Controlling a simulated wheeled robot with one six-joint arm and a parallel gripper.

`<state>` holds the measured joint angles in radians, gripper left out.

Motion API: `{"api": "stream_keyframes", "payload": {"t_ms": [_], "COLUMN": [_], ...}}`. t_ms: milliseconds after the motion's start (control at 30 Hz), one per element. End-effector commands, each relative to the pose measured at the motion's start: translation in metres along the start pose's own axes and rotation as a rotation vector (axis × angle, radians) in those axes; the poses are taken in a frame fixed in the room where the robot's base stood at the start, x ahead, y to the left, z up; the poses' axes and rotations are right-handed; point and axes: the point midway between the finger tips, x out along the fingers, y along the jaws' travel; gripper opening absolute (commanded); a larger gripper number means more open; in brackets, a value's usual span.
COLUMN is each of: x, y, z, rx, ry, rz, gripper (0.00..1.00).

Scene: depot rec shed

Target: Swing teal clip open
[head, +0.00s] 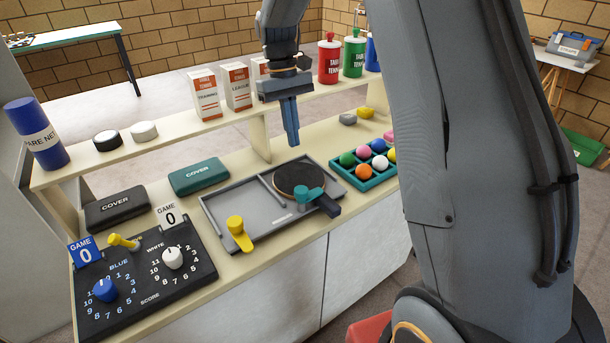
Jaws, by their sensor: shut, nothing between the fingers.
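The teal clip (309,195) sits at the right end of the grey tray (237,206) on the counter. It lies over the near edge of a dark round table tennis bat (295,178), by the bat's dark handle (328,207). A yellow clip (240,235) is at the tray's front left. My gripper (292,140) points down with its fingers together and empty. In the picture it is above and behind the bat, apart from the teal clip.
A shelf behind holds cartons (205,95) and red (329,62) and green (354,55) containers. A teal ball rack (372,183) stands right of the tray. A scoreboard (190,262) lies left, near two cover cases (199,176). My arm hides part of the right side.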

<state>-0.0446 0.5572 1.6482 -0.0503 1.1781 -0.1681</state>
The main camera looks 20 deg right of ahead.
Motion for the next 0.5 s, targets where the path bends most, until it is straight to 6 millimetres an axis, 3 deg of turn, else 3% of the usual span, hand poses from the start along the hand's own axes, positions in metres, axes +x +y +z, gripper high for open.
{"api": "stream_keyframes", "payload": {"t_ms": [233, 500], "x": [0.019, 0.071], "y": [0.0, 0.0], "z": [0.001, 0.002], "rx": [0.0, 0.001], "ry": [-0.003, -0.004], "rz": [0.0, -0.001], "gripper": [0.0, 0.0]}}
